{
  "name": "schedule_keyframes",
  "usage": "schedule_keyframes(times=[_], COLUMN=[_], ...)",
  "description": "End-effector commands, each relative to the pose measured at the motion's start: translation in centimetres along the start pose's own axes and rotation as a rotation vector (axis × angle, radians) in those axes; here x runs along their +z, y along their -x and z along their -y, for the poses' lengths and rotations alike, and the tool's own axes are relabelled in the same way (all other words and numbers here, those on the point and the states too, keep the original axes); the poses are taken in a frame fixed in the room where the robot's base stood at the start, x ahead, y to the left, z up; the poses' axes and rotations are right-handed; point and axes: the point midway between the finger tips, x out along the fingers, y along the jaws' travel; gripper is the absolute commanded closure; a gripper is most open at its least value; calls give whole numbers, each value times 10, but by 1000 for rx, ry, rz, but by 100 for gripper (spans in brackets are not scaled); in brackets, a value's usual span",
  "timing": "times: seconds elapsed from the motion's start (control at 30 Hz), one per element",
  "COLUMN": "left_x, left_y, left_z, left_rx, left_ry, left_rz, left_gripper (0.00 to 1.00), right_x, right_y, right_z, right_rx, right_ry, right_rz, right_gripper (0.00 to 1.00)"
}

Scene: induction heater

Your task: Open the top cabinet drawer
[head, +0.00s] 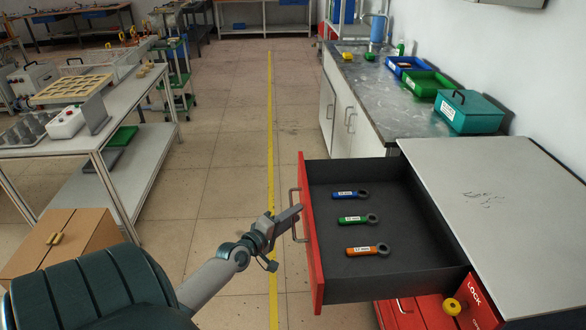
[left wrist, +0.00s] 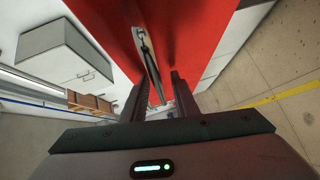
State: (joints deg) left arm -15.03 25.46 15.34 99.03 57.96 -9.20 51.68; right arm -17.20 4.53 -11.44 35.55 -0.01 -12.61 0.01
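The top cabinet drawer (head: 388,195) has a red front and a dark grey inside, and stands pulled far out of the cabinet (head: 490,200). In the left wrist view the handle (left wrist: 148,60) runs between the two fingers of the gripper (left wrist: 160,95); contact cannot be told. My right gripper is not in view.
A counter (head: 390,95) with blue, green and teal boxes stands behind. Floor between is clear.

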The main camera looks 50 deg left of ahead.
Motion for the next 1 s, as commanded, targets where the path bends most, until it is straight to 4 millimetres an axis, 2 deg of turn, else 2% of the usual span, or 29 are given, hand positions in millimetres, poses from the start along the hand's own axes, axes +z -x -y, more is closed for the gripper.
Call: schedule_keyframes(times=[0.27, 0.47, 0.67, 1.0], left_x=[0, 0, 0, 0], left_y=[1, 14, 40, 99], left_z=[0, 0, 2, 3], left_rx=[1, 1, 0, -1], left_ry=[0, 0, 1, -1], left_rz=[0, -1, -1, 0], left_gripper=[73, 73, 73, 73], right_x=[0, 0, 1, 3], right_y=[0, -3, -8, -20], right_z=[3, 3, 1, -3], right_rx=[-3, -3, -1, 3], right_ry=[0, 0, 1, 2], right_rz=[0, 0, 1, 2], right_gripper=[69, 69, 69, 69])
